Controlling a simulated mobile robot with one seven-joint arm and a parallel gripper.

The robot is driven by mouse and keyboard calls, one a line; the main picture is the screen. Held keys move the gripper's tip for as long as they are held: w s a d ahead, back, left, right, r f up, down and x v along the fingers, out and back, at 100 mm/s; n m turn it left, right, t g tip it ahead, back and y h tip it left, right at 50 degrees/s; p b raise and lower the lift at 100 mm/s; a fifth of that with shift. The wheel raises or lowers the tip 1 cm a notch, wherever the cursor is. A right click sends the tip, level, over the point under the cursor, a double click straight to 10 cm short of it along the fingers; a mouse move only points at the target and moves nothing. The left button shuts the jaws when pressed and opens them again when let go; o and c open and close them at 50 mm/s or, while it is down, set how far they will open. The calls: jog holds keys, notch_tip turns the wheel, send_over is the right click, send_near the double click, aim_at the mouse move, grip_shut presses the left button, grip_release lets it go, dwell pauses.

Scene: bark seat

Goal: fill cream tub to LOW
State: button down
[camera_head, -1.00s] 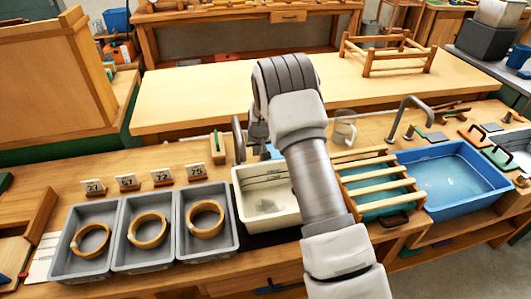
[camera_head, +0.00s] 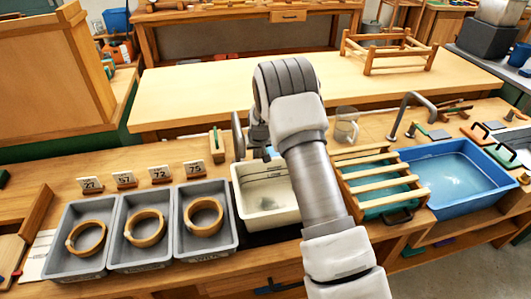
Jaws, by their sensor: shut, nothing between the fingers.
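The cream tub (camera_head: 246,213) stands on the bench in the middle, partly covered by my arm on its right side. A clear jug (camera_head: 346,127) stands on the bench to the right of my arm, apart from the gripper.
A blue basin (camera_head: 486,199) with water is at the right, with a grey tap (camera_head: 405,112) behind it. A wooden slatted rack (camera_head: 375,170) lies between basin and tub.

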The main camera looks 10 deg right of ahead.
jog(key=shift+f, duration=0.35)
jog(key=shift+w+d+b, duration=0.1)
jog(key=shift+d+b, duration=0.75)
jog(key=shift+d, duration=1.45)
jog(key=shift+r+p, duration=0.9)
jog(key=shift+r, duration=1.2)
jog(key=shift+w+d+b, duration=0.75)
jog(key=shift+w+d, duration=1.95)
jog(key=shift+f+b, duration=1.5)
jog(key=shift+f, duration=0.55)
